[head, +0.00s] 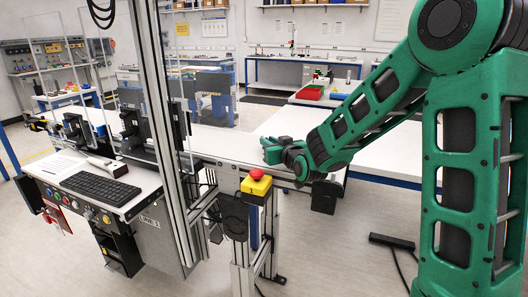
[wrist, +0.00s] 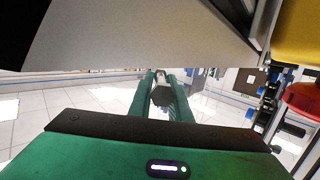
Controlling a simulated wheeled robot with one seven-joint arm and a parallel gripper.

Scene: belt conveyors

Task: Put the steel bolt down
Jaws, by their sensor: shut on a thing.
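My gripper (wrist: 163,82) is shut on the steel bolt (wrist: 161,93), a small grey piece between the two green fingers in the wrist view. In the head view my gripper (head: 272,148) is at the end of the green arm, by the long pale conveyor (head: 228,145). The bolt cannot be made out there. In the wrist view a large grey surface (wrist: 140,35) fills the top, above the fingers. I cannot tell whether the bolt touches anything besides the fingers.
A yellow box with a red button (head: 257,180) stands on a post in front of the conveyor; its red button (wrist: 304,101) also shows at the right of the wrist view. A workstation with a keyboard (head: 100,180) is at left. A white table (head: 395,150) lies behind my arm.

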